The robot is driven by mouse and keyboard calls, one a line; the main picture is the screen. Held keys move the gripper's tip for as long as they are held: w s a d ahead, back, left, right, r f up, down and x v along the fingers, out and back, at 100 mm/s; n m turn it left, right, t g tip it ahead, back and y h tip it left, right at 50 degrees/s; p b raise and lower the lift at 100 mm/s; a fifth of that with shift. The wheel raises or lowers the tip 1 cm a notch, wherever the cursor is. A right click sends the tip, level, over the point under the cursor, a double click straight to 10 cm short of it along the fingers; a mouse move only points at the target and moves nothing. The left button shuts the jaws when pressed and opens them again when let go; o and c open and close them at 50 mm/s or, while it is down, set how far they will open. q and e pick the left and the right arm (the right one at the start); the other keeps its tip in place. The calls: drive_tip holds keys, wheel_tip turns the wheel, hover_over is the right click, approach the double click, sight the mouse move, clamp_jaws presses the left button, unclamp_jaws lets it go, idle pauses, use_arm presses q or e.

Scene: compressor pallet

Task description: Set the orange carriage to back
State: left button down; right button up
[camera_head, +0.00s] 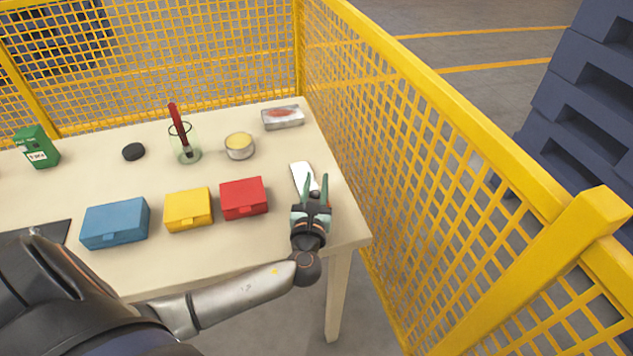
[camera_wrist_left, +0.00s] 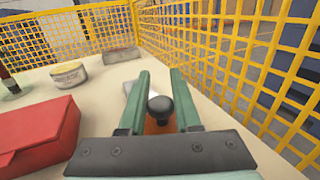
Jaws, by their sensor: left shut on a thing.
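A white slide track (camera_head: 299,172) lies on the table near its right edge, running away from me; part of it also shows in the left wrist view (camera_wrist_left: 127,88). A black round knob (camera_wrist_left: 160,107) stands between my left fingers. A bit of the orange carriage (camera_wrist_left: 152,127) shows under the knob; the rest is hidden by the knob and gripper. My left gripper (camera_head: 316,178) is over the near part of the track, fingers pointing away from me, shut on the knob. My right gripper is not in view.
Red (camera_head: 244,198), yellow (camera_head: 188,209) and blue (camera_head: 115,223) boxes stand left of my gripper. A yellow-topped tin (camera_head: 240,146), a glass (camera_head: 186,152) and a grey flat tin (camera_head: 283,117) stand farther back. A yellow mesh fence (camera_head: 420,120) runs close along the table's right side.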

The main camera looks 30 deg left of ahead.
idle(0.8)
use_arm(q)
drive_tip(key=w+a, duration=0.2)
drive_tip(key=a, duration=0.1)
drive_tip(key=w+a+b, duration=0.1)
drive_tip(key=w+a, duration=0.2)
drive_tip(key=w+a+b, duration=0.1)
drive_tip(key=w+a, duration=0.2)
drive_tip(key=a, duration=0.1)
drive_tip(key=shift+w, duration=0.25)
drive_tip(key=shift+a+r, duration=0.1)
drive_tip(key=shift+a, duration=0.05)
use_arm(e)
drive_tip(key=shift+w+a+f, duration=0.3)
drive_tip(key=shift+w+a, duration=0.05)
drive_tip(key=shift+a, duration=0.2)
use_arm(q)
drive_tip(key=c, duration=0.7)
unclamp_jaws()
drive_tip(key=shift+w, duration=0.15)
drive_tip(key=shift+o, duration=0.4)
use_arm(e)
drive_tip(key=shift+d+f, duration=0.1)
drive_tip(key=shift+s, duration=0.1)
